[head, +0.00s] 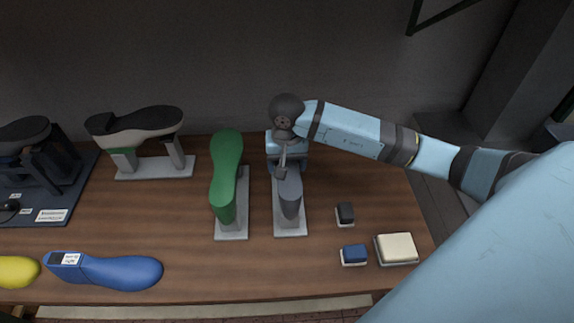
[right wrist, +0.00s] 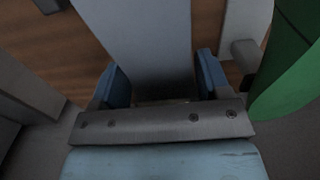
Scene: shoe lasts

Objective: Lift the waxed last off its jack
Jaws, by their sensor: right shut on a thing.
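A grey last (head: 290,190), the only one under my right gripper, stands over a grey jack (head: 291,227) right of the middle of the table. No label shows whether it is the waxed one. My right gripper (head: 284,167) comes down from above at its far end and is shut on it. In the right wrist view the grey last (right wrist: 137,35) lies between the two blue fingers of the gripper (right wrist: 162,82). Whether the last still touches its jack I cannot tell. My left gripper is not in view.
A green last (head: 227,175) on a jack stands close on the left; it shows in the right wrist view (right wrist: 290,75). A black-soled shoe (head: 135,130) stands further left.

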